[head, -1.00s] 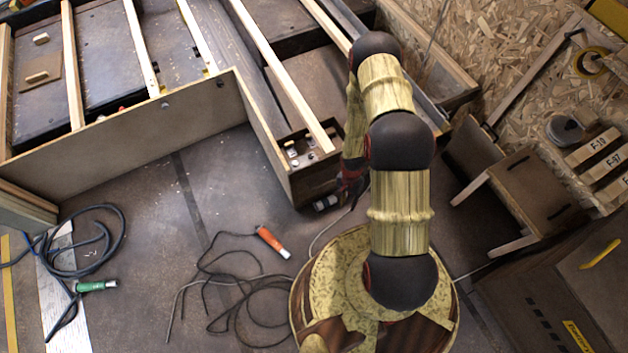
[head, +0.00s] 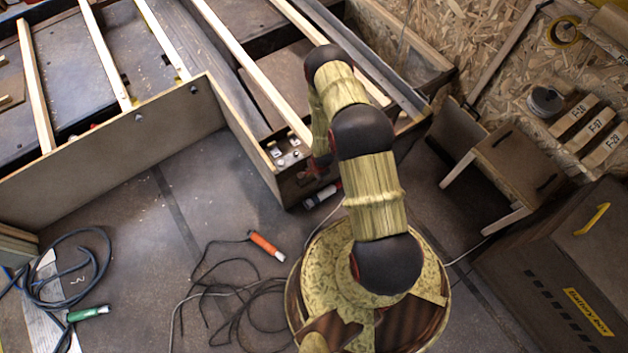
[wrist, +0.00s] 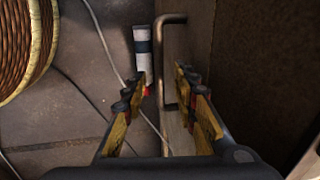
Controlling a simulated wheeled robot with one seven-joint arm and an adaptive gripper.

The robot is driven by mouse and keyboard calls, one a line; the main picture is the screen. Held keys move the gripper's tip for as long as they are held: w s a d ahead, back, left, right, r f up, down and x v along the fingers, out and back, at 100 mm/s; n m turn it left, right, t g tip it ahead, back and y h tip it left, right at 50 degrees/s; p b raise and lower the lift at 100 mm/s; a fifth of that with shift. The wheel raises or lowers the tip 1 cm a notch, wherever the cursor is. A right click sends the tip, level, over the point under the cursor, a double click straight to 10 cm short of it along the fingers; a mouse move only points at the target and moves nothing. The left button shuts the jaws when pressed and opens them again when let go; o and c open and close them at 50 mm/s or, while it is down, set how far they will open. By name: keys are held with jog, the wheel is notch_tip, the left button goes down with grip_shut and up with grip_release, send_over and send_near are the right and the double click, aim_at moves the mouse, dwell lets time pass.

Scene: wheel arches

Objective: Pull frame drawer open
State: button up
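The frame drawer's front (wrist: 197,45) is a brown wooden panel on the right of the wrist view. A metal bar handle (wrist: 160,65) stands out from it. My gripper (wrist: 164,78) is open, with one finger on each side of the handle in that view; I cannot tell whether either finger touches it. In the head view the gripper (head: 318,174) is at the end of the wooden frame (head: 292,190), mostly hidden behind my arm. The handle cannot be made out there, and I see no clear gap showing the drawer open.
A white cylinder with a dark band (wrist: 143,50) lies on the floor near the handle. Loose cables (head: 240,305) and an orange-handled tool (head: 266,246) lie left of my base. A small wooden stand (head: 515,165) and a battery box (head: 560,270) are at right.

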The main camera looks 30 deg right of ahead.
jog(key=shift+w+f+b, duration=0.2)
jog(key=shift+f+b, duration=0.1)
jog(key=shift+f, duration=0.8)
jog(key=shift+c, duration=1.2)
grip_shut()
